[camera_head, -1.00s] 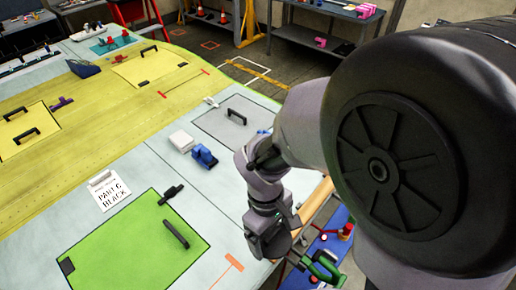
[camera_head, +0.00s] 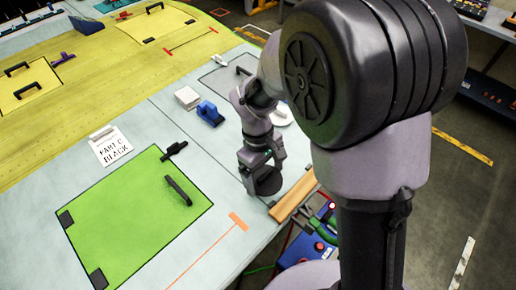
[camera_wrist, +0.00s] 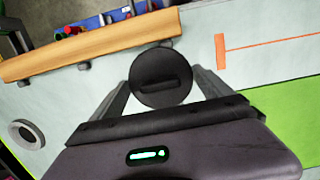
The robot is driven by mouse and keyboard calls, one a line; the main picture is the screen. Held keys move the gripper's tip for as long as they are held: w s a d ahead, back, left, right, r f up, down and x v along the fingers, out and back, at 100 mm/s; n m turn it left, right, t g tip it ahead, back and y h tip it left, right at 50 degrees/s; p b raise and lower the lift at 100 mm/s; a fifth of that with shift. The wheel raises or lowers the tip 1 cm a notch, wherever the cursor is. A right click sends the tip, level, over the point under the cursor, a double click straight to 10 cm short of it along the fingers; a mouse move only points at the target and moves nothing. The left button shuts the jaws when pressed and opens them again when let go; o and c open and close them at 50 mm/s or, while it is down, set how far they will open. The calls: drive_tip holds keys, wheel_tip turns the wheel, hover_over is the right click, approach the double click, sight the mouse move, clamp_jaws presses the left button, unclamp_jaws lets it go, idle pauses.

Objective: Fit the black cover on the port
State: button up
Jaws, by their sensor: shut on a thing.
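The black cover (camera_wrist: 160,68) is a round disc with a raised bar across its top. In the wrist view it sits between the two fingers of my gripper (camera_wrist: 160,80), which is shut on it. In the head view the cover (camera_head: 268,183) hangs at the end of my arm, over the pale table surface left of the wooden bar; its height is hard to tell.
A wooden bar (camera_head: 293,194) runs along the table edge beside the cover. A green panel (camera_head: 130,220) with black handle lies to the left. A blue clamp (camera_head: 209,113) and white block (camera_head: 187,97) stand farther back. A blue cart (camera_head: 305,252) stands off the edge.

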drive_tip(key=w, duration=0.1)
drive_tip(key=w+a, duration=0.1)
drive_tip(key=w, duration=0.3)
drive_tip(key=shift+w+a+f, duration=0.2)
drive_tip(key=shift+a+f, duration=0.1)
drive_tip(key=shift+a, duration=0.05)
drive_tip(key=f, duration=0.3)
drive_tip(key=shift+w+a+f, duration=0.1)
drive_tip(key=shift+w+f, duration=0.25)
drive_tip(key=shift+w, duration=0.05)
drive_tip(key=shift+s, duration=0.1)
drive_tip(key=shift+f+b, duration=0.15)
drive_tip(key=shift+b, duration=0.25)
drive_tip(key=o, duration=1.4)
